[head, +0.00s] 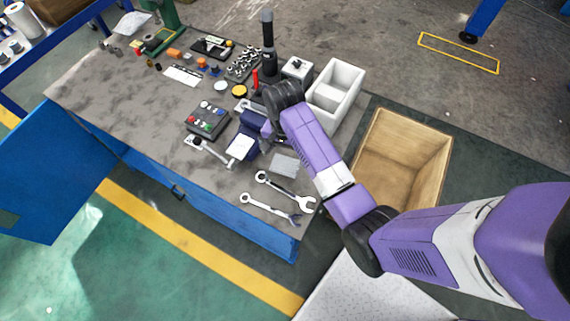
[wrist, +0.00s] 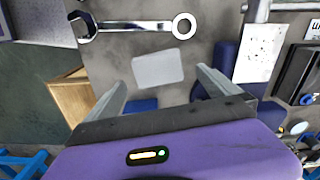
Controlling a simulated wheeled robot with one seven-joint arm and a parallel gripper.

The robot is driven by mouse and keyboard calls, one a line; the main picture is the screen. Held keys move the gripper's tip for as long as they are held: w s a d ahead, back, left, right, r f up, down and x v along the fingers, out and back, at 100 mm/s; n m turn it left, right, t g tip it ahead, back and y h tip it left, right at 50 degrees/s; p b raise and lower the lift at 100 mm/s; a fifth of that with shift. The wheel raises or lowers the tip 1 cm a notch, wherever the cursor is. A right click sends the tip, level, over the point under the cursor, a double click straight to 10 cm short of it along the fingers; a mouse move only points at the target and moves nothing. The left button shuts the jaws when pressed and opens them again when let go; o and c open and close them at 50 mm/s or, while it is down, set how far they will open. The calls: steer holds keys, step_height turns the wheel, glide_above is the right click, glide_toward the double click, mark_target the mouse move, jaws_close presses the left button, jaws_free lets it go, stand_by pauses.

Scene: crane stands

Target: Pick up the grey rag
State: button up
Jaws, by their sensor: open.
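The grey rag (head: 285,164) is a small, flat, light grey rectangle on the workbench, near its front right corner. In the wrist view the rag (wrist: 158,68) lies beyond my fingertips, roughly centred between them. My gripper (wrist: 162,80) is open and empty, with its two grey fingers spread to either side of the rag's outline. The gripper appears above the bench and apart from the rag. In the head view my arm partly hides the gripper.
Combination wrenches (head: 285,190) lie in front of the rag. A white card (head: 240,147) and a control box (head: 207,119) are to its left. A white divided bin (head: 335,90) stands behind. A wooden crate (head: 400,155) is right of the bench. Tools crowd the bench's far part.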

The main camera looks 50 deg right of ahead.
mark_target(285, 163)
steer(key=f, duration=0.5)
steer(key=shift+s+f+p, duration=0.1)
steer(key=shift+s+p, duration=0.1)
steer(key=shift+p, duration=0.1)
steer(key=c, duration=1.3)
